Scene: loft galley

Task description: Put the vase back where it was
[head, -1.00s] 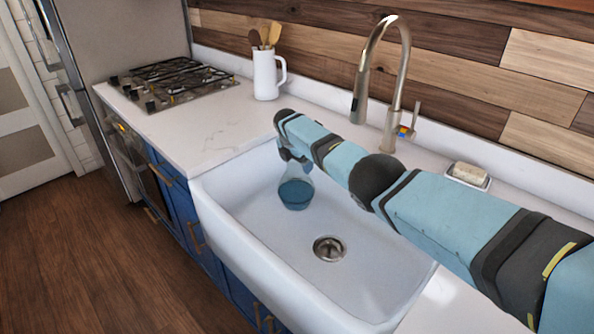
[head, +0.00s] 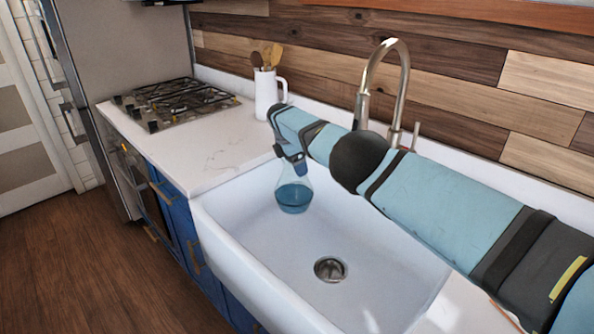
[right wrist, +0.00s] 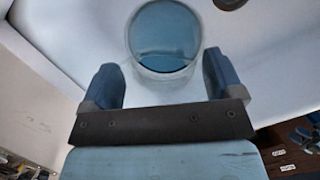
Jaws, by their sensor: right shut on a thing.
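The vase (head: 293,197) is clear glass with a narrow neck and a rounded lower part that looks blue. In the head view it hangs upright over the left part of the white sink (head: 240,235). My right gripper (head: 291,157) is shut on its neck from above; my arm partly hides the grip. In the right wrist view the vase (right wrist: 163,40) shows beyond the two fingers of the gripper (right wrist: 162,78). My left gripper is not in view.
The white counter (head: 215,150) left of the sink has free room. Behind are a gas stove (head: 175,100) and a white pitcher (head: 265,93) holding wooden utensils. A tall faucet (head: 404,75) stands behind the sink. The drain (head: 330,269) is uncovered.

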